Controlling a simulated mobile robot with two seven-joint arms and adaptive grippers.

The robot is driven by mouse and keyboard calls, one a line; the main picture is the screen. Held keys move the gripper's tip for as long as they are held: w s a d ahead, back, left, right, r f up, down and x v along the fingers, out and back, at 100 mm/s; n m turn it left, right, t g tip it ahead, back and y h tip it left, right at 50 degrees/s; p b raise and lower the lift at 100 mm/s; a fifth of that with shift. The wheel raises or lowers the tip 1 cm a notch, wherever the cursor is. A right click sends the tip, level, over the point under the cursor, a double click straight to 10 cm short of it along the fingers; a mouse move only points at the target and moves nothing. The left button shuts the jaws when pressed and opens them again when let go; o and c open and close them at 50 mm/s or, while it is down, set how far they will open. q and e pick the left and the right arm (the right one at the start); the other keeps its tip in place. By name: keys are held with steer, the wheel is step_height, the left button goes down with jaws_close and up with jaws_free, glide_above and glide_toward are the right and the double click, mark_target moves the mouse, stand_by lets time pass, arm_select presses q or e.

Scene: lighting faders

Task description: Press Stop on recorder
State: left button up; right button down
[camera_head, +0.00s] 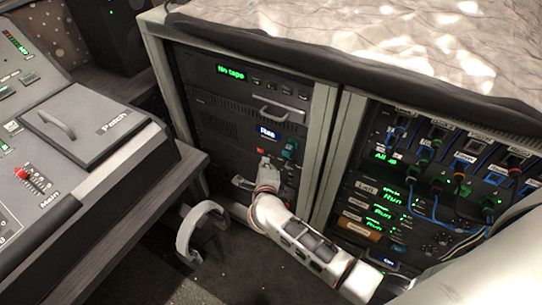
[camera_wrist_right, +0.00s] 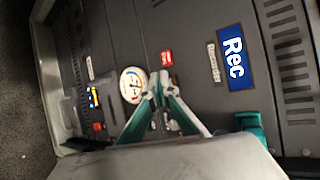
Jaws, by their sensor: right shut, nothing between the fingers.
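The recorder panel (camera_head: 240,135) is a dark unit in the left rack, with a lit blue "Rec" display (camera_head: 267,132). The display also shows large and sideways in the right wrist view (camera_wrist_right: 232,62). A small red button (camera_wrist_right: 166,58) sits on the panel near the display; its marking is too small to read. My right gripper (camera_wrist_right: 160,85) is shut and empty, its fingertips close to the panel beside the red button. I cannot tell whether they touch the panel. In the head view the gripper (camera_head: 265,168) is below the display. My left gripper is not in view.
A teal part (camera_wrist_right: 250,123) sticks out near the display. A round white disc (camera_wrist_right: 132,85) is beside the fingertips. Above is a "No tape" unit (camera_head: 231,72) with a handle. The right rack (camera_head: 400,190) has cables hanging out. A console (camera_head: 90,125) stands left.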

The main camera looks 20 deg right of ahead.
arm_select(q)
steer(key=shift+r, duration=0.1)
arm_select(e)
steer(key=shift+w+d, duration=0.1)
steer(key=shift+d, duration=0.05)
stand_by(0.7)
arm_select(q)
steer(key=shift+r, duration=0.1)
arm_select(e)
steer(key=shift+w+d, duration=0.15)
steer(key=shift+d, duration=0.05)
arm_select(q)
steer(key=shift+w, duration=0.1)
arm_select(e)
steer(key=shift+w+d, duration=0.25)
stand_by(0.7)
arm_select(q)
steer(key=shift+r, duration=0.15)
arm_select(e)
steer(key=shift+s+a+p, duration=0.3)
steer(key=shift+s+a, duration=0.1)
steer(key=shift+a, duration=0.05)
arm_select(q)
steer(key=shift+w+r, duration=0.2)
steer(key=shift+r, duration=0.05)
arm_select(e)
steer(key=shift+s+a, duration=0.1)
steer(key=shift+a, duration=0.1)
